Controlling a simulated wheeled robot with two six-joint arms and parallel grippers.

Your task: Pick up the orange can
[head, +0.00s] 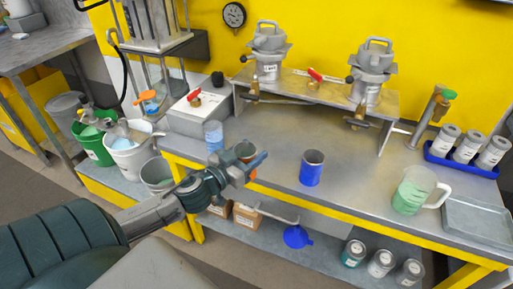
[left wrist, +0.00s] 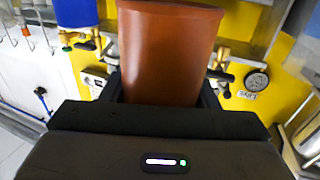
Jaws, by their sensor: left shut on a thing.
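The orange can (head: 246,151) is an open-topped, orange-brown cylinder near the front edge of the steel bench in the head view. My left gripper (head: 252,168) is shut on it, with the fingers at its sides and partly hiding it. In the left wrist view the can (left wrist: 168,55) fills the space between the two fingers (left wrist: 165,98). I cannot tell whether its base touches the bench. My right gripper is not in view.
A blue can (head: 312,169) stands to the right on the bench (head: 270,125), and a light-blue cup (head: 213,136) to the left. A green-filled jug (head: 413,190) and metal tray (head: 474,218) are farther right. Agitator machines (head: 371,72) stand behind on a raised shelf.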

